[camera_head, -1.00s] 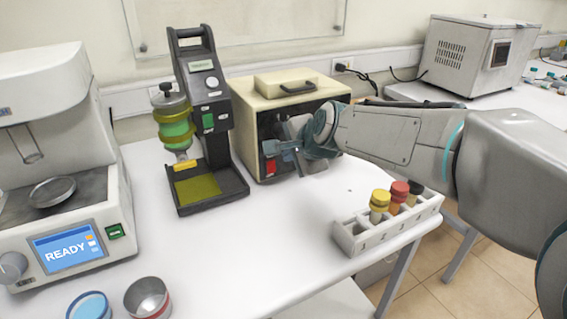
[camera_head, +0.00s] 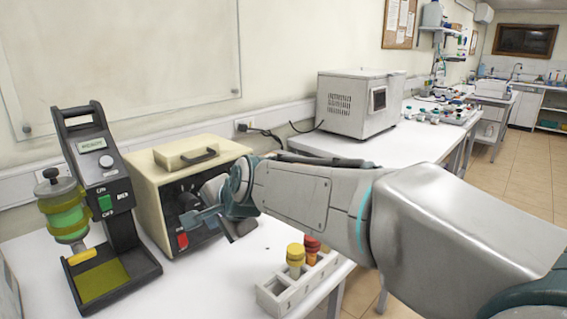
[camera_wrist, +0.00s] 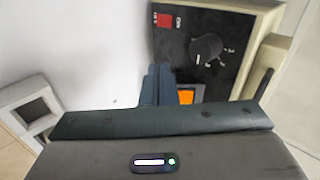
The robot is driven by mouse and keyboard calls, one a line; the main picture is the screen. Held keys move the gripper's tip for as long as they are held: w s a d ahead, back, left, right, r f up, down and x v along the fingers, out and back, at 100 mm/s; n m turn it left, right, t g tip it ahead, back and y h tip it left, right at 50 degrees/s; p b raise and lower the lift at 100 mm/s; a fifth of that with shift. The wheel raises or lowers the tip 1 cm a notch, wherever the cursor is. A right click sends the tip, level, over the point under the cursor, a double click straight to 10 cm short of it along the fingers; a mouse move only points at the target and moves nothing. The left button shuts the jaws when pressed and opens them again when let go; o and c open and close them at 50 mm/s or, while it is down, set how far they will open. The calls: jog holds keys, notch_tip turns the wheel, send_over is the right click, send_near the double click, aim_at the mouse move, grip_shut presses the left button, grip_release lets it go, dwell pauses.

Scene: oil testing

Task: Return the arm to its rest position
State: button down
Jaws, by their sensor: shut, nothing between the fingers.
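My arm (camera_head: 310,195) reaches in from the right in the head view. My gripper (camera_head: 195,216) is at its end, in front of the dark panel of a beige box (camera_head: 165,172). It is shut and empty. In the wrist view the narrow shut fingers (camera_wrist: 158,82) point at the lower part of that panel, which has a red switch (camera_wrist: 163,20), a black knob (camera_wrist: 206,47) and an orange patch (camera_wrist: 186,97). Whether the fingers touch the panel I cannot tell.
A black stand (camera_head: 104,198) with a green container is left of the box. A grey machine (camera_head: 352,103) stands on the table behind.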

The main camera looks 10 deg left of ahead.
jog(key=s+d+f+n+h+p, duration=0.1)
jog(key=s+d+n+h, duration=0.1)
jog(key=d, duration=0.7)
jog(key=s+d+f+n+h+p, duration=0.1)
jog(key=s+d+h+p, duration=0.1)
jog(key=d, duration=0.7)
jog(key=s+d+f+n+g+h+p, duration=0.1)
jog(key=s+d+f+n, duration=0.1)
jog(key=s+d, duration=0.4)
jog(key=s+d+f+n+g+h+p, duration=0.1)
jog(key=s+d+f+g+h, duration=0.1)
jog(key=s+d, duration=0.4)
jog(key=d+f, duration=0.1)
jog(key=d, duration=0.3)
jog(key=shift+s+f+n, duration=0.35)
jog(key=shift+n, duration=0.05)
